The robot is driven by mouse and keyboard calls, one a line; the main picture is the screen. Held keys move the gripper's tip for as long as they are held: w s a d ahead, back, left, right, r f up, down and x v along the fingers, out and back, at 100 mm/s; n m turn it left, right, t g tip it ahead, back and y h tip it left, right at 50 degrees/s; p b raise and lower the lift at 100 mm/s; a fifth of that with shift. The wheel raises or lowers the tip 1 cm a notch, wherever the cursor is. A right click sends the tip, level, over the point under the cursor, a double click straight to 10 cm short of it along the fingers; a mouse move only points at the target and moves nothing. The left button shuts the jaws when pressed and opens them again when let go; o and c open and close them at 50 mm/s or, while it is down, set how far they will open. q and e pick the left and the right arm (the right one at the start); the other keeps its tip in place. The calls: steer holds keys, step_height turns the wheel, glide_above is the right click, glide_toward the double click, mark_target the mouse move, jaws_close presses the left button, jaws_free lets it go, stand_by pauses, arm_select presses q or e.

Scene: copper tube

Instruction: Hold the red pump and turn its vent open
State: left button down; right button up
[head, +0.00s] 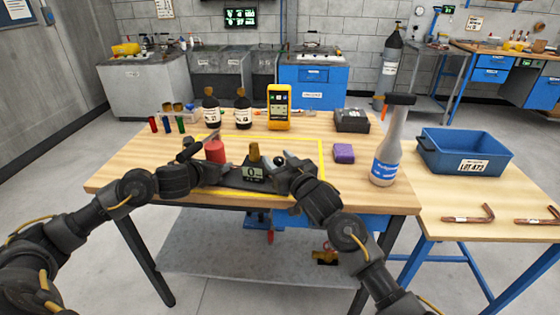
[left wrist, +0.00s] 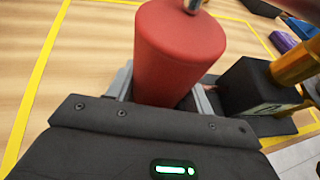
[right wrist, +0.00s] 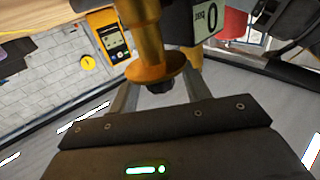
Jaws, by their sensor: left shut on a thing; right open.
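The red pump (head: 215,151) stands upright on a dark base at the front of the table; its red body fills the middle of the left wrist view (left wrist: 180,55). My left gripper (head: 205,170) is shut on the pump's lower body. A dark box with a display reading 0 (head: 252,174) sits beside it, topped by a brass fitting (head: 254,152). My right gripper (head: 282,167) is open at the box's right side. In the right wrist view, a brass piece with a flange and dark end (right wrist: 155,68) lies between the spread fingers; contact cannot be told. The vent is not clearly distinguishable.
Yellow tape (head: 322,162) marks the work area. Behind stand brown bottles (head: 243,113), a yellow meter (head: 278,108) and a dark box (head: 352,121).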

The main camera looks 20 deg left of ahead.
steer(key=shift+d, duration=0.1)
steer(key=v, duration=1.1)
steer(key=shift+s+d, duration=0.25)
steer(key=shift+d, duration=0.05)
